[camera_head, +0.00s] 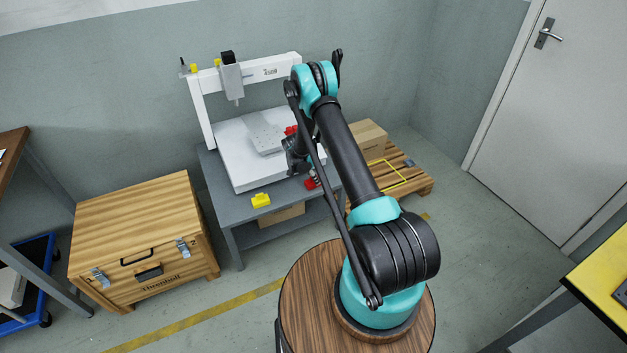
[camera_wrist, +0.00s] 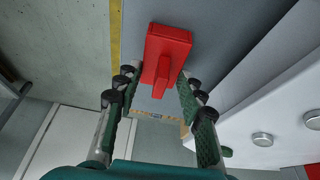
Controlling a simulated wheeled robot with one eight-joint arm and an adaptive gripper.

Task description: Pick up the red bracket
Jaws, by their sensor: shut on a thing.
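The red bracket (camera_wrist: 168,42) is a blocky red piece with a raised rib. In the wrist view its rib sits between the two fingertips of my gripper (camera_wrist: 161,78), which is shut on it. In the head view the red bracket (camera_head: 311,184) shows as a small red patch at the right front of the grey table, below my wrist. My arm hides much of the gripper there. I cannot tell whether the bracket touches the tabletop.
The white gantry machine (camera_head: 203,112) stands on the grey table (camera_head: 236,222); another red part (camera_head: 291,130) is on it. A yellow bracket (camera_head: 261,200) lies at the table's front. A wooden crate (camera_head: 140,235) is left, a pallet (camera_head: 418,182) right.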

